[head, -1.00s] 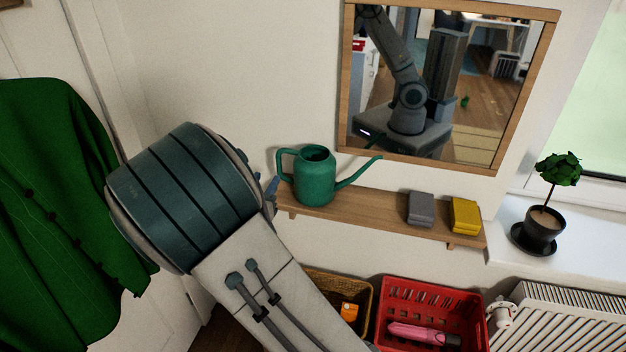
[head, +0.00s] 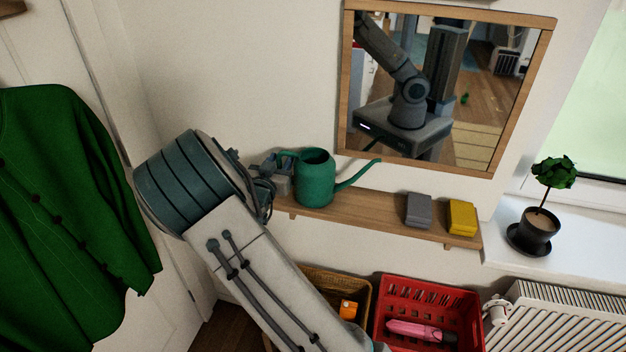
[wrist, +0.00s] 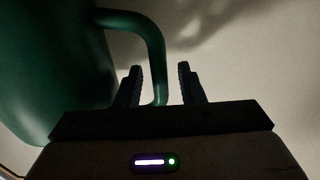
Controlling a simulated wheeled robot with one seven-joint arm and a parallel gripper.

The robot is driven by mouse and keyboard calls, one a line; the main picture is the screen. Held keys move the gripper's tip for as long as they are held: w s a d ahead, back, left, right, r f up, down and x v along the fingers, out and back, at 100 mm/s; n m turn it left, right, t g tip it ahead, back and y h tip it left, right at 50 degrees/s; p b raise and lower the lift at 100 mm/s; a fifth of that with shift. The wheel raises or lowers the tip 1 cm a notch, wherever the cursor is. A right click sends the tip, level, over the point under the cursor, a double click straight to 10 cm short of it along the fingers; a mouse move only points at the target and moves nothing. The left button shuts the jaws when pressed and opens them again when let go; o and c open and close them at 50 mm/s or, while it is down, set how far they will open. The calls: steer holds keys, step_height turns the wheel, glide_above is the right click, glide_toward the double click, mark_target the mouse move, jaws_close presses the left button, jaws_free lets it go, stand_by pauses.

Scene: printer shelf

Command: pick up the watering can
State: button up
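The green watering can (head: 316,180) stands upright on the left part of the wooden shelf, its spout pointing right and its handle to the left. My gripper (head: 283,172) is at the handle side of the can, partly hidden behind my own wrist. In the wrist view the can's body (wrist: 50,70) fills the left, and its handle (wrist: 155,50) curves down between the two fingers of my gripper (wrist: 158,85). The fingers are apart, with a gap on the right side of the handle. Contact with the left finger cannot be told.
On the shelf (head: 368,214) also lie a grey block (head: 418,210) and a yellow block (head: 462,217). A framed mirror (head: 345,90) hangs above. A wicker basket (head: 362,300) and red crate (head: 470,310) are below. A potted plant (head: 538,228) stands on the sill at right.

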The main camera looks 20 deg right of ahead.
jaws_close()
steer(key=shift+a, duration=0.1)
stand_by(1.2)
steer(key=shift+r, duration=0.1)
